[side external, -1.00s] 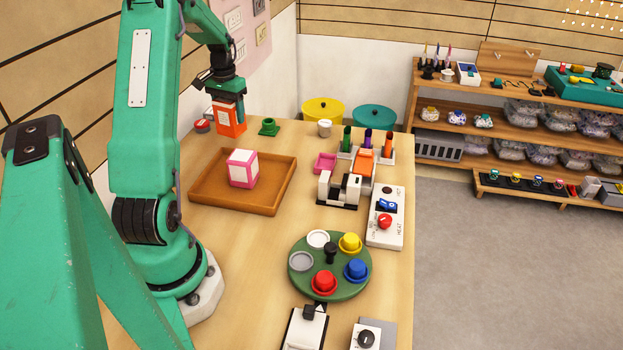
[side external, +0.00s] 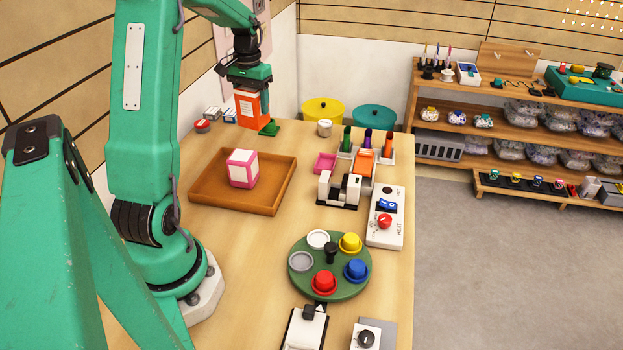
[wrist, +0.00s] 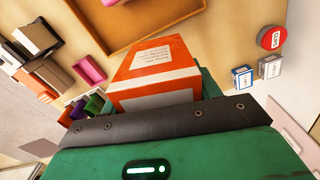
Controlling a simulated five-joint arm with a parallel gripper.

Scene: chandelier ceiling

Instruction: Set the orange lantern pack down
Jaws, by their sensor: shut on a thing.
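The orange lantern pack (side external: 252,110), a box with a white label, is held upright in my gripper (side external: 250,88) near the far end of the table in the side external view. My gripper is shut on its upper part. A green item (side external: 269,129) shows right at the pack's lower right; I cannot tell if they touch. The pack appears a little above the table. In the wrist view the orange pack (wrist: 158,62) juts out from my gripper, with part of it hidden behind the dark gripper edge.
A wooden tray (side external: 205,194) with a pink-and-white box (side external: 242,169) lies nearer. A white jar (side external: 324,128) stands to the right. Bare table lies between the pack and the tray.

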